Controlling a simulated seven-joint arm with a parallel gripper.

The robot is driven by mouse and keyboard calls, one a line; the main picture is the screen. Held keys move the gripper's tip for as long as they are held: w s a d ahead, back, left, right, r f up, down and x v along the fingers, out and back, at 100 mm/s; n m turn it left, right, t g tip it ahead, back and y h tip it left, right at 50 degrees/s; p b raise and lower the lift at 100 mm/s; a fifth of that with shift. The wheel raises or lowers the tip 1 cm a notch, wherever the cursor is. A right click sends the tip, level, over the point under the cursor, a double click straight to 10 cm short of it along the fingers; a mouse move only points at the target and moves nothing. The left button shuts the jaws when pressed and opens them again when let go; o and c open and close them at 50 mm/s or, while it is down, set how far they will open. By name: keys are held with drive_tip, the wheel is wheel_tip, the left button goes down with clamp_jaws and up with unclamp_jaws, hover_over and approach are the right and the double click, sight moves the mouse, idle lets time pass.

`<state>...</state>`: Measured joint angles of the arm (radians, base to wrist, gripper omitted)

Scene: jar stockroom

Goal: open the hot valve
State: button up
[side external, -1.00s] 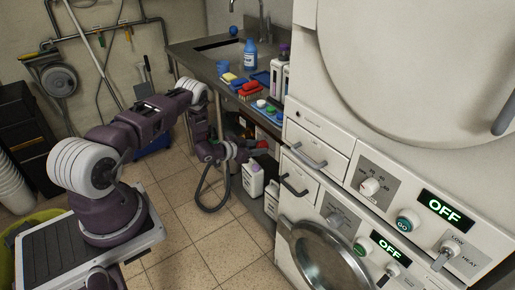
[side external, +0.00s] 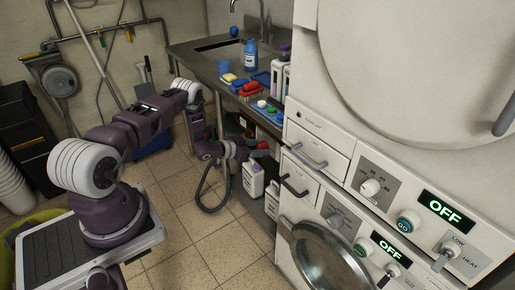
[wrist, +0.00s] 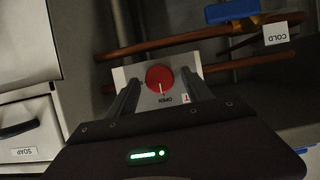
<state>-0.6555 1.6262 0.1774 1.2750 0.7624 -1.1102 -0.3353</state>
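A round red knob (wrist: 159,79) with a white pointer line sits on a pale plate marked OPEN, under the sink counter. In the wrist view my gripper (wrist: 161,81) is open, one finger on each side of the knob. I see gaps between the fingers and the knob. In the side external view my gripper (side external: 259,152) reaches under the counter, with a small red part (side external: 263,145) at its tips.
Copper pipes (wrist: 235,66) run behind the plate. A tag marked COLD (wrist: 277,34) and a blue handle (wrist: 232,11) are at the upper right. A white jug (side external: 253,180) stands below my gripper. Machine drawers (side external: 300,180) are close on the right.

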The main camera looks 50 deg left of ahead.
drive_tip(key=v, duration=0.7)
idle(0.3)
